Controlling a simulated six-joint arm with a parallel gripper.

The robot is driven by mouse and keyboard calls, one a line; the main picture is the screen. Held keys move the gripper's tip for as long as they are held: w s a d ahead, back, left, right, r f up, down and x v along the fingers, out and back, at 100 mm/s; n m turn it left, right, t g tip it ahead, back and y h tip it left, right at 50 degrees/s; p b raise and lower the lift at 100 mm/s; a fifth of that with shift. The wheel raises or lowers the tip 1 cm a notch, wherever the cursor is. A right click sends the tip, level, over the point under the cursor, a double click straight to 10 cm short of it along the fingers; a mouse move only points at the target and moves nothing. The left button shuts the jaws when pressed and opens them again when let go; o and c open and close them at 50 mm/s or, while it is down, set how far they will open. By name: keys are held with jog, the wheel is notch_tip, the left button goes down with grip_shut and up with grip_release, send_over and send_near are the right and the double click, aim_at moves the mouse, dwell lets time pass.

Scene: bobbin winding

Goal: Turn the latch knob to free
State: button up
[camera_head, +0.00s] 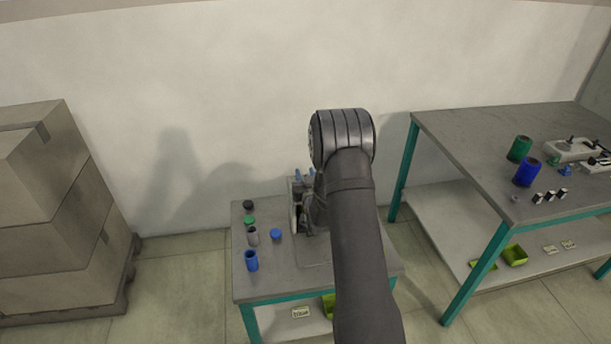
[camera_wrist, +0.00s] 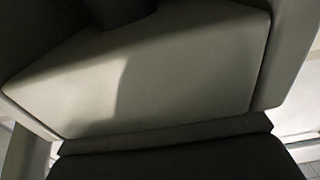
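A machine (camera_head: 296,188) stands on the small grey table, with blue parts at its top. My arm covers most of it in the head view. I cannot make out the latch knob in either view. My gripper (camera_head: 312,208) is at the machine, partly behind my arm, and its fingers are too small and dark to read. The wrist view is filled by a pale, smooth panel (camera_wrist: 170,75) very close to the camera, with dark parts above and below it. No fingertips can be told apart there.
Left of the machine on the small table (camera_head: 268,285) stand a blue spool (camera_head: 251,261), a grey one (camera_head: 253,236) and several caps. Stacked boxes (camera_head: 45,200) are at the left. A larger table (camera_head: 470,150) at the right holds green and blue spools (camera_head: 526,173).

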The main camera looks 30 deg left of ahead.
grip_shut()
jog(key=shift+m+t+h, duration=0.3)
jog(key=shift+h, duration=0.1)
jog(key=shift+m+t+h, duration=0.5)
jog(key=shift+h, duration=0.1)
jog(key=shift+w+d+m+t+h, duration=0.15)
jog(key=shift+m+t+h, duration=0.4)
jog(key=shift+m+h, duration=0.35)
jog(key=shift+w+d+m+t+h, duration=0.15)
jog(key=shift+m+t+h, duration=0.45)
jog(key=shift+h, duration=0.5)
jog(key=shift+s, duration=0.1)
